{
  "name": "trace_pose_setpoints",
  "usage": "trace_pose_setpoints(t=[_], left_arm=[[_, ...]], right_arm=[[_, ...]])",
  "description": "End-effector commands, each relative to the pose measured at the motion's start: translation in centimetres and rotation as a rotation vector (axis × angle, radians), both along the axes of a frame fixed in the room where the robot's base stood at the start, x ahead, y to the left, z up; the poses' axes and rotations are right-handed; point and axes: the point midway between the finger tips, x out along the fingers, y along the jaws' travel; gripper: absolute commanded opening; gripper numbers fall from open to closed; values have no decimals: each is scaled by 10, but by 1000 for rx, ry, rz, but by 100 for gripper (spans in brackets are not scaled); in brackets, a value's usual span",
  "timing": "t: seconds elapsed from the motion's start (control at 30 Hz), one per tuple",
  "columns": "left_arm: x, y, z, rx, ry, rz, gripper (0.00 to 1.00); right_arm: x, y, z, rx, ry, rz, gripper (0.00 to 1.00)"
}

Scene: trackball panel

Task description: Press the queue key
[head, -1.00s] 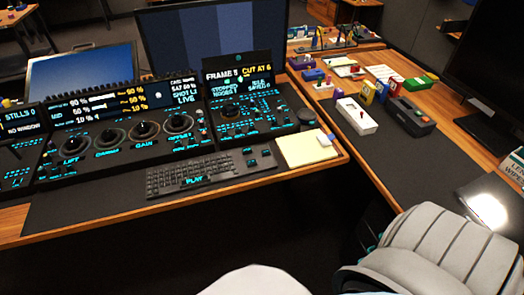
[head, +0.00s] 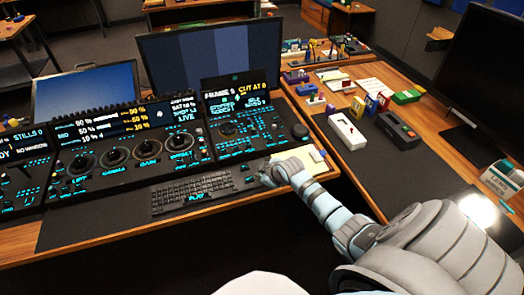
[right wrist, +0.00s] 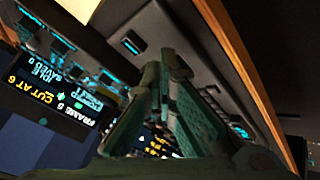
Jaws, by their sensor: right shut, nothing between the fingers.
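The right control panel (head: 243,128) has a screen (head: 240,95) reading "FRAME 5" and "CUT AT 6", above small cyan-lit keys and a knob. I cannot read a queue label on any key. My right gripper (head: 264,176) is low over the desk, just right of the keyboard (head: 193,192). In the right wrist view its fingers (right wrist: 174,62) are shut and empty. A dark key with a cyan mark (right wrist: 132,43) lies just past the fingertips, apart from them in the picture; whether they touch anything is unclear. My left gripper is not in view.
A grading panel with several dials (head: 117,155) stands to the left. A yellow notepad (head: 306,162) lies right of my right gripper, partly behind my arm. A white box (head: 347,130) and a dark device (head: 397,130) sit on the right desk.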

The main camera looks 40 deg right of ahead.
Motion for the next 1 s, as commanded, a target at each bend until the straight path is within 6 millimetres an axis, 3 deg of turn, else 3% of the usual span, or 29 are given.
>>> trace_pose_setpoints(t=[0.03,0.1,0.2,0.3,0.73,1.0], left_arm=[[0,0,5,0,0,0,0],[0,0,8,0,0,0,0],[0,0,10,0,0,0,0],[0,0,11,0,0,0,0],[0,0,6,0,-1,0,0],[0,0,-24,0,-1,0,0]], right_arm=[[16,-8,24,-19,-29,18,0],[33,-18,49,-45,-62,45,0],[49,-27,74,-70,-95,70,0],[56,-31,85,-82,-110,82,0],[57,-31,82,-84,-113,84,0],[56,-31,54,-83,-112,83,0]])
